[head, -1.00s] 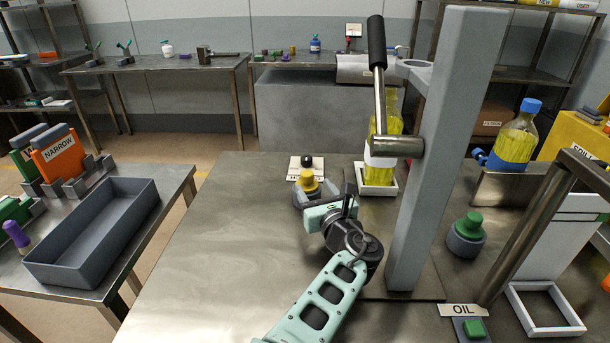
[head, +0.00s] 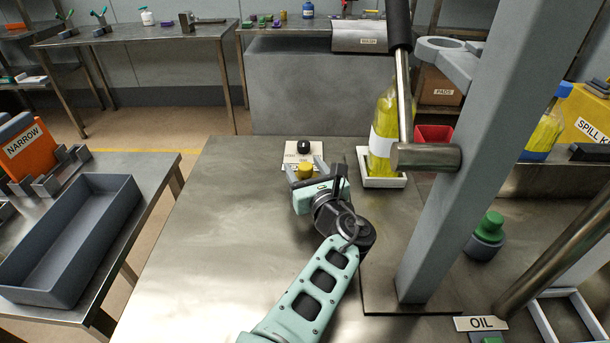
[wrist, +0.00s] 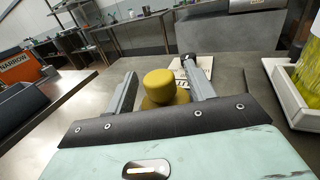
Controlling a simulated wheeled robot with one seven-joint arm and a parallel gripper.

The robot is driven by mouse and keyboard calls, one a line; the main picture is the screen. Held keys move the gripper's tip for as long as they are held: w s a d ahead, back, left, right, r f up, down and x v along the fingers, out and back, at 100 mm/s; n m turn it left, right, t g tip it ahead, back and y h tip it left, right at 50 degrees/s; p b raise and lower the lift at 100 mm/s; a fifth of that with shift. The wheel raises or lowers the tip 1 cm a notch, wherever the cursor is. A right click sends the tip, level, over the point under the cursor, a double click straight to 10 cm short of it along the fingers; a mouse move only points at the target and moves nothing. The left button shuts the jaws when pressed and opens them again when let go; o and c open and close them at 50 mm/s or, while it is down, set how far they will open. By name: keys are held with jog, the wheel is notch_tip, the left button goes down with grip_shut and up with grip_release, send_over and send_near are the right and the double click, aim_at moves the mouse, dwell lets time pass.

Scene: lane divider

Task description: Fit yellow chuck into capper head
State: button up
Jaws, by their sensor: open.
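The yellow chuck (head: 305,171) stands on the bench, mostly behind my gripper in the head view. In the wrist view the yellow chuck (wrist: 160,88) shows a round knob on a wider yellow base. My gripper (head: 305,166) is open, with one finger on each side of the chuck; in the wrist view the fingers (wrist: 160,84) flank it and a gap shows to its left. The capper stands at the right, with a grey column (head: 450,150), a lever with a black grip, a steel cross-bar (head: 425,157) and a grey ring (head: 445,55) on a bracket.
A yellow bottle (head: 384,130) stands in a white tray (head: 385,181) beside the column. A small black-topped piece on a label card (head: 300,153) lies behind the chuck. A green-topped piece (head: 487,235) is at the right. The bench's left front is clear; a grey bin (head: 70,235) stands left.

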jog(key=c, duration=1.1)
jog(key=shift+r, duration=0.15)
